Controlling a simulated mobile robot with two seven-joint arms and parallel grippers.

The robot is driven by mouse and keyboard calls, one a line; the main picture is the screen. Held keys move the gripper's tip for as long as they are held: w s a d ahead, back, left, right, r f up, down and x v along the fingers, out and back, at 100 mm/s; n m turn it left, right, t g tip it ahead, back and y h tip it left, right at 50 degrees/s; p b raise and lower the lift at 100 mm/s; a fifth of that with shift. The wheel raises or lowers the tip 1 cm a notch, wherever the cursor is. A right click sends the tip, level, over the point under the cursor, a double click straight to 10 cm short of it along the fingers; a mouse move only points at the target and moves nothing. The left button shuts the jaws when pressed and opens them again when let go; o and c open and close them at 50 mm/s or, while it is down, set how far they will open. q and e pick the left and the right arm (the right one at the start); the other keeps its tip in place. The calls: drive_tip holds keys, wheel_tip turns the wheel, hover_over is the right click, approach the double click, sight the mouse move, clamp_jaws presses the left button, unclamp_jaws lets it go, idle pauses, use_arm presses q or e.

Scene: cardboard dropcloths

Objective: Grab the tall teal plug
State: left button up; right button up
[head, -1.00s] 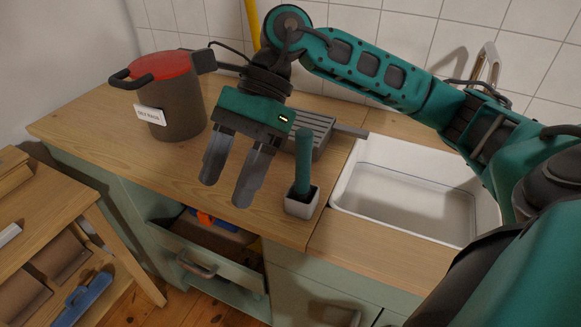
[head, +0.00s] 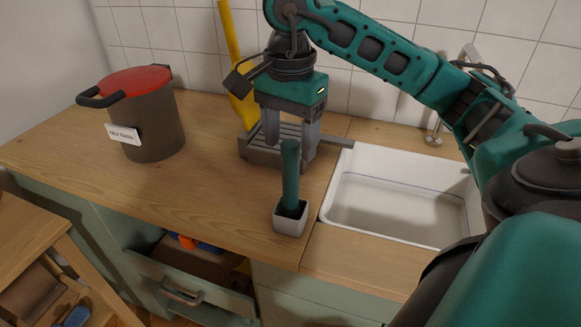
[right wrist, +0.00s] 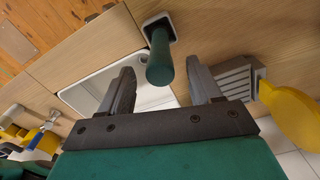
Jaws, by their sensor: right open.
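The tall teal plug (head: 290,180) stands upright in a small white square holder (head: 290,220) on the wooden counter, left of the sink. My right gripper (head: 287,148) is open, behind the plug's upper end in the head view. The plug overlaps the gap between its fingers there. In the right wrist view, the plug (right wrist: 160,55) points its rounded end toward the camera, and that end appears between the two spread fingers (right wrist: 162,80). Clear gaps show on both sides; whether the end is level with the fingertips is unclear. My left gripper is not in view.
A white sink (head: 400,205) lies right of the plug. A grey slatted block (head: 262,150) sits behind it, near a yellow object (head: 240,105). A dark bin with a red lid (head: 150,125) stands at left. A drawer (head: 190,290) is open below.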

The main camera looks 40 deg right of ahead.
sight(290, 164)
drive_tip(key=shift+f+b, duration=0.6)
drive_tip(key=shift+f, duration=2.3)
drive_tip(key=shift+c, duration=0.5)
clamp_jaws()
